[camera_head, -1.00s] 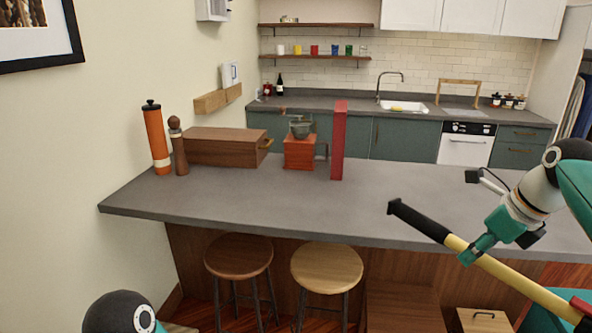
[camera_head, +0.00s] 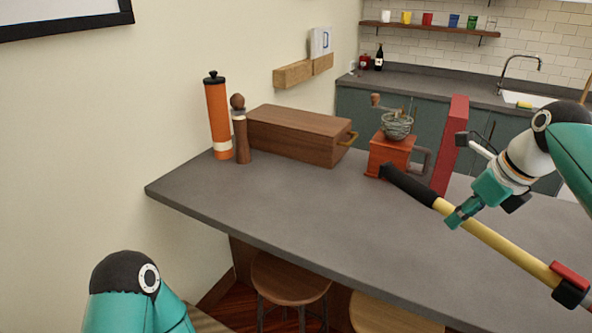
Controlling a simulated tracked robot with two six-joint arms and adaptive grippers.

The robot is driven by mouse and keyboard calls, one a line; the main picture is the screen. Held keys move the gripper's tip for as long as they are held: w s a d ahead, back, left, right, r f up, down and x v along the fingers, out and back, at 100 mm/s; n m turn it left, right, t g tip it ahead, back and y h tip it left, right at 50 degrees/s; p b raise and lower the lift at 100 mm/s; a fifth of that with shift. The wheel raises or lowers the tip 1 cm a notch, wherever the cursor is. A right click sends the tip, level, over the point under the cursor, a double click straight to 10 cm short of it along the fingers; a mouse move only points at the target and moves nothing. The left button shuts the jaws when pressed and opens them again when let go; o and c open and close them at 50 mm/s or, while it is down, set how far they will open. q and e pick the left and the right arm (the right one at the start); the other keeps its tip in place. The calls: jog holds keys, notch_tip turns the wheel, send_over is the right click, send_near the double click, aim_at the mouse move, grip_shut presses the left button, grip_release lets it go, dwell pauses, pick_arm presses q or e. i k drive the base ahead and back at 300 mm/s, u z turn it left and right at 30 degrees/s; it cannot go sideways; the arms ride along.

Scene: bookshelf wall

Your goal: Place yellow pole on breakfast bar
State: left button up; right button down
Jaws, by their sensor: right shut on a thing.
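The yellow pole (camera_head: 508,247) has a black grip at its upper-left end and a red and black fitting lower right. My right gripper (camera_head: 460,212) is shut on the pole near the black grip. The pole slants down to the right in front of the grey-topped breakfast bar (camera_head: 290,215). In this view it overlaps the bar top; I cannot tell its exact height over it. Only a link of my left arm shows at the lower left; its gripper is out of view.
On the bar's far side stand an orange cylinder (camera_head: 218,120), a wooden mill (camera_head: 241,135), a wooden box (camera_head: 300,134), a coffee grinder (camera_head: 390,155) and a tall red block (camera_head: 450,145). The bar's front middle is clear. Stools (camera_head: 290,278) stand below.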

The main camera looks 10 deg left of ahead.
aim_at(285, 187)
jog(key=u, duration=0.4)
jog(key=i, duration=1.05)
jog(key=u, duration=0.55)
jog(key=k, duration=0.7)
jog(key=u, duration=0.2)
jog(key=i, duration=0.8)
jog(key=z, duration=0.1)
